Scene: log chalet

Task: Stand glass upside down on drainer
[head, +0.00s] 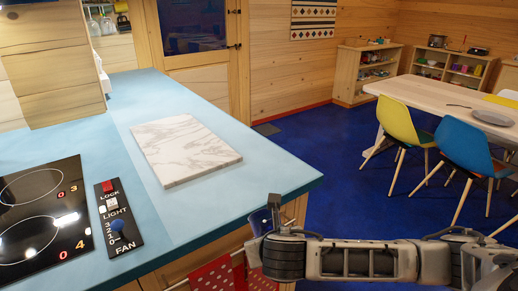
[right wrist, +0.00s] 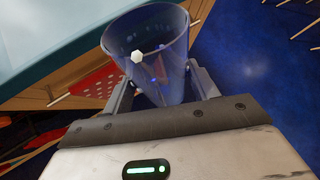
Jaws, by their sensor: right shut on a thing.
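A clear bluish glass (right wrist: 148,62) is between the two fingers of my right gripper (right wrist: 163,88) in the right wrist view. The gripper is shut on it, and the glass's wide end points away from the wrist. In the head view my right gripper (head: 263,232) is just off the counter's near right corner, above the floor. A small part of the glass (head: 258,222) shows there, mostly hidden by the gripper. No drainer can be made out in either view. My left gripper is not in view.
A marble board (head: 186,150) lies on the blue counter (head: 260,181), beside a control panel (head: 118,218) and a black hob (head: 42,212). Red dotted cloth (head: 212,277) hangs below the counter edge. Yellow (head: 397,122) and blue (head: 464,143) chairs stand at a table (head: 440,99) behind.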

